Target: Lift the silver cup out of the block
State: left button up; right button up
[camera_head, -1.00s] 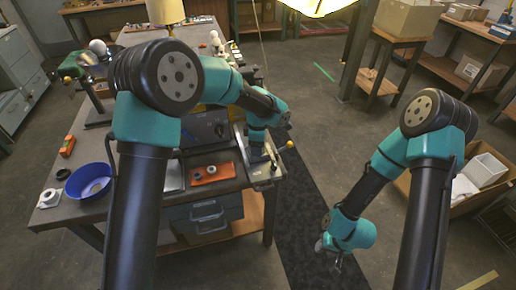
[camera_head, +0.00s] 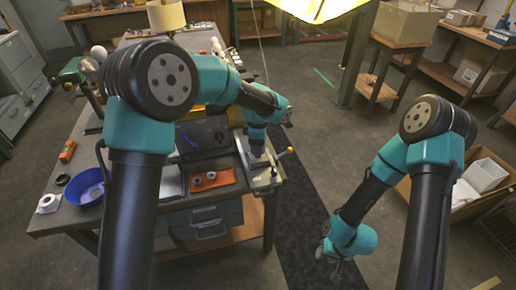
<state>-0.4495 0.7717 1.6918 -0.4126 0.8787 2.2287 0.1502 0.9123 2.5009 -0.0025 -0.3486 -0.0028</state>
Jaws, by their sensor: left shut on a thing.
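My left arm reaches over the workbench, and its gripper (camera_head: 262,166) points down at the bench's right end. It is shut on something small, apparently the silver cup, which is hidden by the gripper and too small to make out. Just below and beside the gripper is a pale block-like fixture (camera_head: 266,183) with a lever ending in a yellow knob (camera_head: 290,150). I cannot tell whether the cup is still in the block. My right gripper (camera_head: 337,273) hangs low over the floor, away from the bench; its fingers are too small to judge.
A blue bowl (camera_head: 84,186) and a white ring-shaped part (camera_head: 48,202) are at the bench's left end. The floor around my right gripper is clear.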

pick_arm(q)
jog(key=s, duration=0.5)
jog(key=s+r, duration=0.1)
jog(key=s, duration=1)
jog(key=shift+d+r, duration=0.25)
jog(key=shift+r, duration=0.15)
